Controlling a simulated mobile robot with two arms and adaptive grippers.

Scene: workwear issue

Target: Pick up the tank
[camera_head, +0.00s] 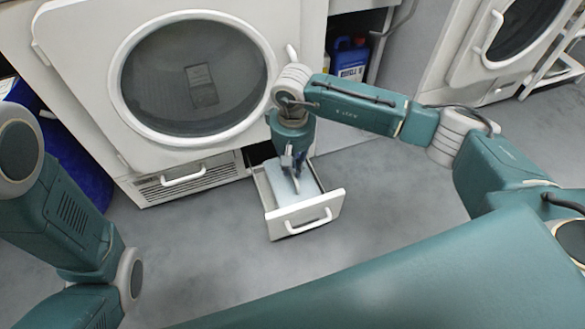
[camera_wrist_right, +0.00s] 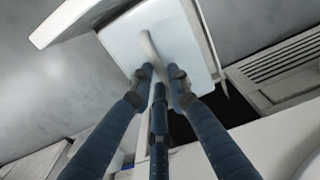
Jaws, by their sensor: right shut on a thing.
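The tank (camera_head: 281,189) is a pale blue-white box lying in an open white drawer (camera_head: 305,213) under the large round-door machine. In the right wrist view the tank (camera_wrist_right: 183,32) fills the top middle and carries a slim pale handle (camera_wrist_right: 148,46). My right gripper (camera_head: 293,168) reaches down into the drawer from above. Its dark fingers (camera_wrist_right: 160,76) are closed around the handle, and the fingertips hide part of it. The tank still sits within the drawer walls; its underside is hidden. My left arm shows at the left, but its gripper is out of view.
The white machine with the round glass door (camera_head: 195,80) stands right behind the drawer. A vented panel (camera_head: 190,180) is left of the drawer. A blue bottle (camera_head: 348,60) stands in a recess to the right. The grey floor (camera_head: 215,245) in front is clear.

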